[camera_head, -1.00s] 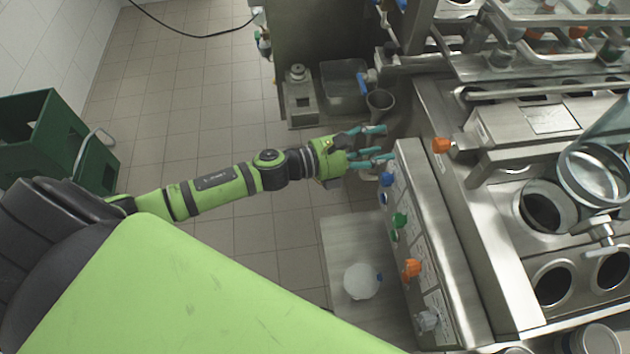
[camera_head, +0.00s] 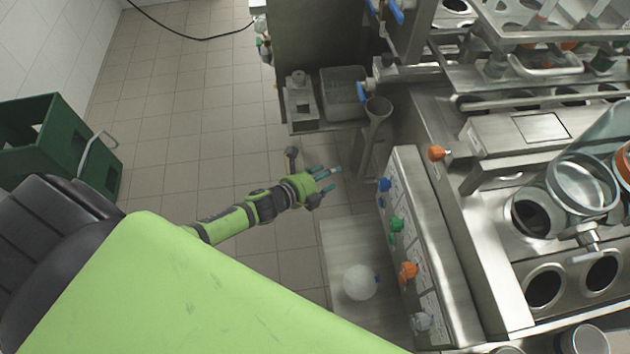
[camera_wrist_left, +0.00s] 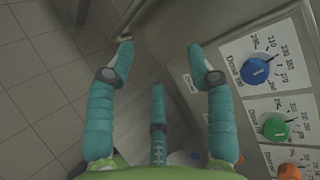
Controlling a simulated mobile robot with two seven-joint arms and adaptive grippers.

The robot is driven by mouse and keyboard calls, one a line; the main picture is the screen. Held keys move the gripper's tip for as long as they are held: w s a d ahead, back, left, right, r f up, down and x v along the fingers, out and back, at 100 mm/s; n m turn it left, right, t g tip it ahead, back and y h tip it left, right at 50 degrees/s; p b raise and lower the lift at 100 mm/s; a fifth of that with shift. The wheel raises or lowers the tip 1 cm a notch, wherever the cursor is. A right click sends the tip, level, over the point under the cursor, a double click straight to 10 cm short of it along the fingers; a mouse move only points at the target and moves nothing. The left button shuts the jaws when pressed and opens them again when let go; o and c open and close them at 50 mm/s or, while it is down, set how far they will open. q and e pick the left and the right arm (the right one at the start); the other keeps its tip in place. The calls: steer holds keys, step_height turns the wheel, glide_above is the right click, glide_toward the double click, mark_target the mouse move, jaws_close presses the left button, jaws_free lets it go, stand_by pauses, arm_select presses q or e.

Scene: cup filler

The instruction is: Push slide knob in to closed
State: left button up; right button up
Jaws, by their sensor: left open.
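My left gripper (camera_head: 331,179) is open and empty, in front of the dial panel (camera_head: 427,240) and apart from it. In the left wrist view its teal fingers (camera_wrist_left: 162,52) are spread, with nothing between them but floor and dark panel edge. The panel carries a blue knob (camera_head: 384,185), a green knob (camera_head: 397,224), an orange knob (camera_head: 408,271) and a pale grey knob (camera_head: 422,321). Another orange knob (camera_head: 437,153) sticks out behind the panel. I cannot tell which is the slide knob. My right gripper is not in view.
A metal funnel (camera_head: 377,112) and a clear container (camera_head: 343,92) stand beyond the gripper. A white round jug (camera_head: 360,282) sits on a low grey platform (camera_head: 335,235) below the panel. Green crates (camera_head: 50,140) stand at the left. Tiled floor (camera_head: 200,140) between is free.

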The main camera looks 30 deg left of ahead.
arm_select(q)
steer(key=shift+s+a+f+n+g+y, duration=0.2)
steer(key=shift+s+a+f+n+y, duration=0.15)
steer(key=shift+f+n, duration=0.3)
steer(key=shift+s+a+f+n+g+y, duration=0.1)
steer(key=shift+s+a+f+n+g, duration=0.15)
steer(key=shift+s+f+n, duration=0.35)
steer(key=shift+s+a+f+n+g+y, duration=0.15)
steer(key=shift+s+a+f+n+y, duration=0.2)
steer(key=shift+f, duration=0.45)
steer(key=s+a+f+n+g+y, duration=0.35)
steer(key=s+f+n, duration=0.75)
steer(key=s+f, duration=0.4)
steer(key=s+d+f+n+g, duration=0.1)
steer(key=s+f+n+g, duration=0.1)
steer(key=s, duration=0.5)
steer(key=s+d+f+n+g, duration=0.1)
steer(key=s+f+n+g, duration=0.1)
steer(key=s, duration=0.6)
steer(key=s+d+f+n+g, duration=0.1)
steer(key=s+f+n+g, duration=0.1)
steer(key=s+f+n, duration=0.2)
steer(key=s+n, duration=0.2)
steer(key=s, duration=0.2)
steer(key=shift+s+g, duration=0.15)
steer(key=shift+g, duration=0.2)
